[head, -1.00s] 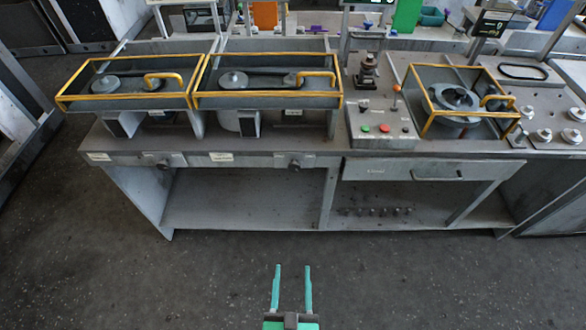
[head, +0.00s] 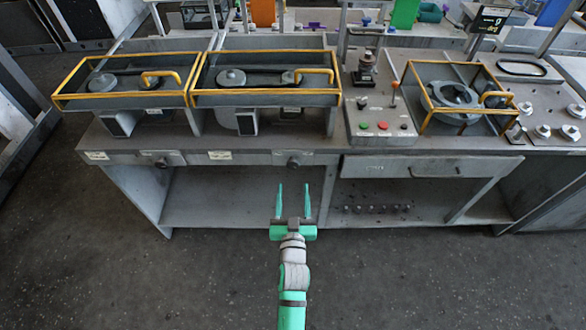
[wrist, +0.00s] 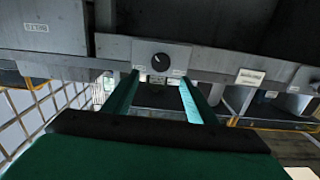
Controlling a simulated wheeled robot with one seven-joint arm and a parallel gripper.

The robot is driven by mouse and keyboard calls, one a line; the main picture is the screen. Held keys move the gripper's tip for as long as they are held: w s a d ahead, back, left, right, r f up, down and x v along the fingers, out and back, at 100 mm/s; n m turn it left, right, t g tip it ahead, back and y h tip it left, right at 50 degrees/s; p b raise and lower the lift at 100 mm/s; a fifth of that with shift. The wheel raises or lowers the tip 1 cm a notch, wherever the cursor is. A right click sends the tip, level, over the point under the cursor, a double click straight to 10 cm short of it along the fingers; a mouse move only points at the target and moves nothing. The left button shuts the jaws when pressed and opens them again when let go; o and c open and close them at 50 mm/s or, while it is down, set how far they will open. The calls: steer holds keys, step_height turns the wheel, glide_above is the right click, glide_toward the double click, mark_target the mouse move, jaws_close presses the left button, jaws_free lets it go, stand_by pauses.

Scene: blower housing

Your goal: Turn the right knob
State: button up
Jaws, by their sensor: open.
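The right knob (head: 293,162) is a small dark round knob on a grey plate on the front rail of the workbench. It also shows in the wrist view as a black disc (wrist: 160,62) with a pale mark, near the middle top. My gripper (head: 293,187), with two green fingers, is open and empty. In the head view its fingertips are just below the right knob in the picture. In the wrist view the knob appears between and just beyond the fingertips (wrist: 158,78), apart from them.
A second, left knob (head: 162,164) sits on the same rail. A closed drawer (head: 430,167) is to the right. Yellow-framed guards (head: 265,97) stand on the bench top. An open shelf (head: 240,200) lies under the rail, and the floor in front is clear.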

mark_target(293, 165)
steer(key=w, duration=0.9)
steer(key=shift+w, duration=0.1)
steer(key=c, duration=1.1)
